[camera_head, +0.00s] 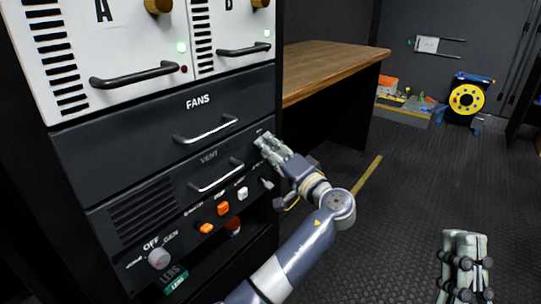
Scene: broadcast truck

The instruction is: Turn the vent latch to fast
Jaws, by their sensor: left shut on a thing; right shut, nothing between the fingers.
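The vent panel (150,203) is a dark drawer front marked VENT, with a slotted grille on its left and a silver handle (216,177). My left gripper (263,142) is at the panel's upper right end, shut on the vent latch. The fingers hide the latch, so I cannot tell its setting. Small print by the fingers is too small to read. My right gripper (463,240) is shut and empty at the bottom right, above the floor and apart from the rack.
Above is the FANS drawer (115,140) with its handle. Below are orange and white switches (223,208) and a round knob (159,258) by OFF. A wooden desk (330,65) stands behind. A yellow reel (466,99) stands at the back right. The floor between is mostly clear.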

